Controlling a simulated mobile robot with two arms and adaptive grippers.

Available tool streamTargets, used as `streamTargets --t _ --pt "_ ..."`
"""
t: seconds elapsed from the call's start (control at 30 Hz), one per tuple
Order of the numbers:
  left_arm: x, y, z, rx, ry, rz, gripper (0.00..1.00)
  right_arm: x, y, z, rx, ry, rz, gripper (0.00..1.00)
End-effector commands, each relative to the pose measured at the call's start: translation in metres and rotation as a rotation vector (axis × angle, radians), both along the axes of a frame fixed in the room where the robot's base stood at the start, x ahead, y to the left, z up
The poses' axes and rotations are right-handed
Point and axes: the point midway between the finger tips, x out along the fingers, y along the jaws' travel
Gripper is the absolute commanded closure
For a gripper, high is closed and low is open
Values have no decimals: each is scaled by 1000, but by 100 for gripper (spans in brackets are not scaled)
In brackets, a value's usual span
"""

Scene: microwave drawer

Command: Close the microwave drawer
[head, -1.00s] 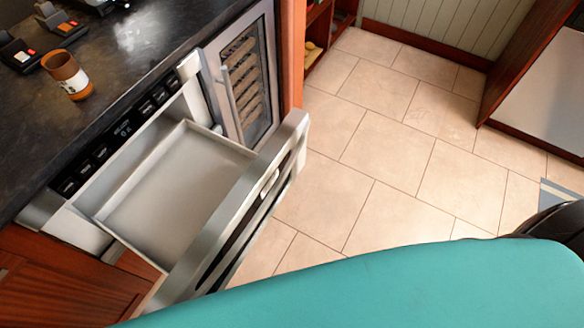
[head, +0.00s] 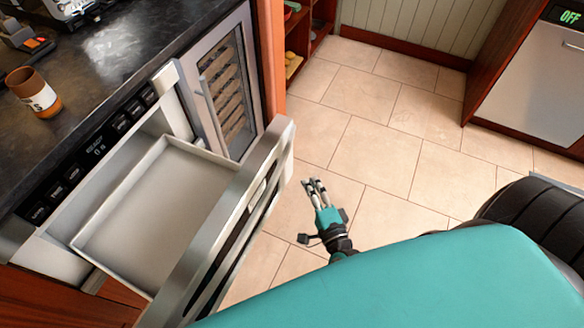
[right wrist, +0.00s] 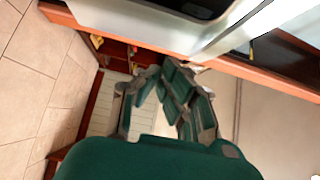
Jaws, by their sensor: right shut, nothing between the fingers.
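The microwave drawer (head: 150,205) is pulled well out from under the dark counter, its light inner tray empty. Its thick metal front (head: 222,235) stands away from the cabinet, over the floor. My right gripper (head: 314,184) is in front of and to the right of the drawer front, apart from it, over the tiles. It is shut and empty. In the right wrist view my gripper's green and grey fingers (right wrist: 160,85) show below a pale metal front whose contact with them I cannot judge. My left gripper is not in view.
A cup (head: 36,93) stands on the counter (head: 110,60). A glass-fronted cooler (head: 222,88) is beside the drawer, then a wooden shelf (head: 300,35). An appliance (head: 530,80) is at the far right. The tiled floor (head: 385,150) between is clear.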

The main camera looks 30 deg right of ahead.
Motion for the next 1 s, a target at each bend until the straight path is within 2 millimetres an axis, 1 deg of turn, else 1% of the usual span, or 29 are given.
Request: streamTargets --t 0.03,0.17,0.2,0.4,0.6,1.0 --pt "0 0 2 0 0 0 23 13 -1 2 0 -2 0 100" --pt "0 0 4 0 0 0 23 39 -4 2 0 -2 1 100" --pt "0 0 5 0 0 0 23 45 -1 1 2 0 1 100" --pt "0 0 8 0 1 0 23 64 16 0 1 1 1 100" --pt "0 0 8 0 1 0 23 69 20 -1 -1 2 1 100" --pt "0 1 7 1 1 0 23 71 22 -1 0 2 1 100"
